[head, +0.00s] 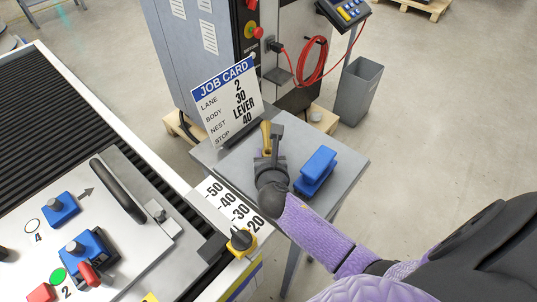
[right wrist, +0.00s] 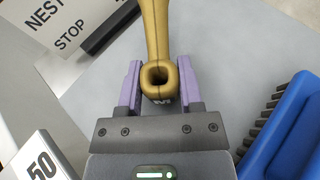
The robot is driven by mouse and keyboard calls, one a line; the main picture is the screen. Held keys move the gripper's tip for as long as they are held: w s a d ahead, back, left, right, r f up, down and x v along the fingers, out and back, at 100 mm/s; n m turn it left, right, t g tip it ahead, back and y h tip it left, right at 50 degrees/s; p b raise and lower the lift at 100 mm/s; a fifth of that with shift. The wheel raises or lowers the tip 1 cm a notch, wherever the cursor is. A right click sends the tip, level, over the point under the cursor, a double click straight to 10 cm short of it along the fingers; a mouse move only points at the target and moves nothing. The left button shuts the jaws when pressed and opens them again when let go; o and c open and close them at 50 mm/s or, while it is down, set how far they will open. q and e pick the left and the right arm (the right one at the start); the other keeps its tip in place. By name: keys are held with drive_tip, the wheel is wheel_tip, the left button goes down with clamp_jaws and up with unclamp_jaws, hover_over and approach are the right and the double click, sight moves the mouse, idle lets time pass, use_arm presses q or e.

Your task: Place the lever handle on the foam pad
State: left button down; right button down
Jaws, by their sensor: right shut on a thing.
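A brass-coloured lever handle (head: 265,133) stands out beyond my right gripper (head: 269,160) in the head view. In the right wrist view the lever handle (right wrist: 156,35) lies between the two purple fingers of my right gripper (right wrist: 159,80), its hollow looped end towards the camera. The gripper is shut on it, over the small grey table. A flat grey surface (head: 331,150) covers much of the tabletop; I cannot tell for sure whether it is the foam pad. I cannot tell whether the handle touches it. My left gripper is not in view.
A blue brush (head: 318,166) lies right of my right gripper. A job card (head: 226,98) stands at the table's back left, reading lane 2, body 30, nest lever, stop 40. A numbered scale (head: 228,205) and white fixture plate (head: 130,245) lie left.

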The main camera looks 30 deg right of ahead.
drive_tip(key=shift+c, duration=1.2)
unclamp_jaws()
drive_tip(key=shift+f, duration=0.1)
drive_tip(key=shift+s+a+r, duration=0.1)
drive_tip(key=shift+s+r, duration=0.05)
drive_tip(key=shift+r, duration=0.1)
drive_tip(key=p+v, duration=0.4)
drive_tip(key=v, duration=0.7)
drive_tip(key=shift+s+r, duration=0.15)
drive_tip(key=shift+s, duration=0.1)
